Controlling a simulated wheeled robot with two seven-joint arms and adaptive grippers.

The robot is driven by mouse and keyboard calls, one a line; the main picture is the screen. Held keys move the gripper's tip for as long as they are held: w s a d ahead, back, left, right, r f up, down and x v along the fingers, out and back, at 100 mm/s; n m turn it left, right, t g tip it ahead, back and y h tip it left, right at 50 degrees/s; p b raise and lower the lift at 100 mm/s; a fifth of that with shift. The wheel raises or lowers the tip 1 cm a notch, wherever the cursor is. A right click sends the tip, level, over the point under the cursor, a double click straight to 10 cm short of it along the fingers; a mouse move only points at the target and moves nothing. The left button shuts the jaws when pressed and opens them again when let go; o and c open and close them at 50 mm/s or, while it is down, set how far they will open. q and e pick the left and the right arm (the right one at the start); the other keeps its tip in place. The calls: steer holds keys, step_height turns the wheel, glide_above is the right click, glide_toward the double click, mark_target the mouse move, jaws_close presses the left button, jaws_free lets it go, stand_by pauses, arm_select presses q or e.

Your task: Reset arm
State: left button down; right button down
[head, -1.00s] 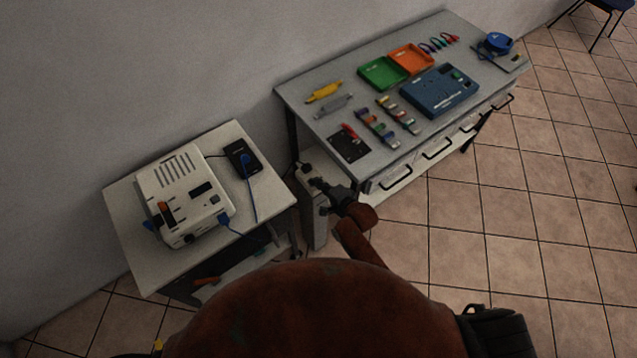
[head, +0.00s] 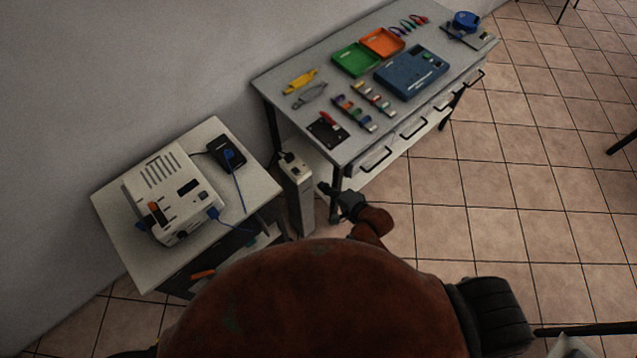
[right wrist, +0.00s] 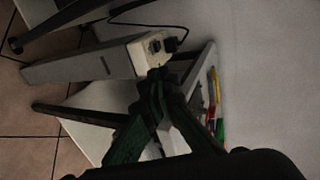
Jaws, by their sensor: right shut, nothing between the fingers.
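My right gripper (head: 327,189) is shut and empty. In the head view it is just right of a tall white power unit (head: 298,192) with sockets on its top, apart from it. In the right wrist view the shut fingers (right wrist: 157,78) overlap the socket end of the power unit (right wrist: 85,65), where a dark plug (right wrist: 170,45) with a black cable sits. My left gripper is not in view.
A small table (head: 258,190) at left bears a white device (head: 172,195) and a black box (head: 229,152) with blue cables. A long workbench (head: 290,75) bears green (head: 356,58) and orange (head: 383,42) trays and a blue case (head: 411,73).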

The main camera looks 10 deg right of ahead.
stand_by(0.6)
steer(key=s+d+f+n+g+h, duration=0.15)
steer(key=s+d+f, duration=0.3)
steer(key=f, duration=0.55)
steer(key=s+d+f+n+g+h, duration=0.15)
steer(key=s+d+f, duration=0.3)
steer(key=f, duration=0.55)
steer(key=s+d+f+n+g+h, duration=0.1)
steer(key=s+d+f+n, duration=0.3)
steer(key=f, duration=0.6)
steer(key=s+d+f+n+g+h, duration=0.1)
steer(key=s+f, duration=0.4)
steer(key=s, duration=0.6)
steer(key=s+d+f+n+g+b, duration=0.1)
steer(key=s+d+f+n+g, duration=0.2)
steer(key=s, duration=0.9)
steer(key=s+d+f+n+g+h, duration=0.1)
steer(key=s+d+f, duration=0.3)
steer(key=s+f, duration=0.5)
steer(key=s+n+g, duration=0.1)
steer(key=s, duration=0.2)
steer(key=shift+f+n+h, duration=0.2)
steer(key=shift+n+h, duration=0.1)
